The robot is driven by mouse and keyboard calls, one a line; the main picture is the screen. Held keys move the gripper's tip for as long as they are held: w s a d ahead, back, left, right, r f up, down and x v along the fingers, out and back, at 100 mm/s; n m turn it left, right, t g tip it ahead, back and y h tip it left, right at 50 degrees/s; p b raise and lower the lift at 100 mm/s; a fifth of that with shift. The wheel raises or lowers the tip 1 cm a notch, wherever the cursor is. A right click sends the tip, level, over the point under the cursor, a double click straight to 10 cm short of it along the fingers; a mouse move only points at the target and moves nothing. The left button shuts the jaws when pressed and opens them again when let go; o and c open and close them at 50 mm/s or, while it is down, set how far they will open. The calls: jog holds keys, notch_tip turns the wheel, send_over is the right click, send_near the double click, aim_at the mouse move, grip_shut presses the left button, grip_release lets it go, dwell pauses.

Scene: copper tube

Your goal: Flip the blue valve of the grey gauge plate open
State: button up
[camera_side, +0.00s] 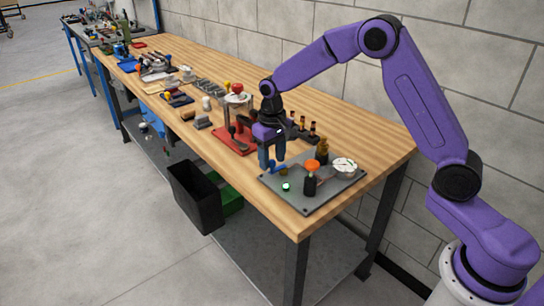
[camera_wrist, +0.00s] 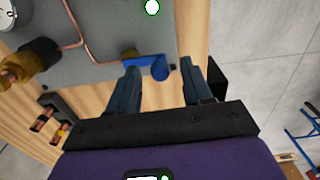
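The grey gauge plate (camera_side: 318,194) lies flat on the bench near its front end, and part of it shows in the wrist view (camera_wrist: 190,30). The blue valve (camera_side: 279,168) sits at the plate's left side. In the wrist view the blue valve (camera_wrist: 150,66) has a lever and a round end, next to a copper tube and brass fitting. My gripper (camera_side: 270,163) points down at the valve. In the wrist view its two fingers (camera_wrist: 159,70) are apart, with the valve showing between their tips. I cannot tell whether either finger touches it.
On the plate stand an orange-topped dark valve (camera_side: 311,180), a white round gauge (camera_side: 345,166), a brass bottle-like part (camera_side: 321,152) and a green light (camera_side: 286,187). A red-based device (camera_side: 233,138) stands just behind my gripper. A black bin (camera_side: 194,195) stands below the bench's front edge.

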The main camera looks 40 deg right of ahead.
aim_at(272, 161)
notch_tip(272, 161, up, 18)
jog(key=shift+f, duration=0.25)
dwell(0.5)
dwell(0.3)
jog(key=s+a+f+n, duration=0.1)
jog(key=s+a+n, duration=0.25)
jog(key=s, duration=0.55)
jog(key=s+d+f+n, duration=0.2)
jog(key=s+n, duration=0.1)
jog(key=s, duration=0.6)
jog(key=s+d+f+n, duration=0.1)
jog(key=s+f+n, duration=0.2)
jog(key=s, duration=0.6)
jog(key=s+d+f+n, duration=0.2)
jog(key=s+f+n, duration=0.1)
jog(key=s, duration=0.7)
jog(key=shift+d+f, duration=0.25)
jog(key=shift+d, duration=0.05)
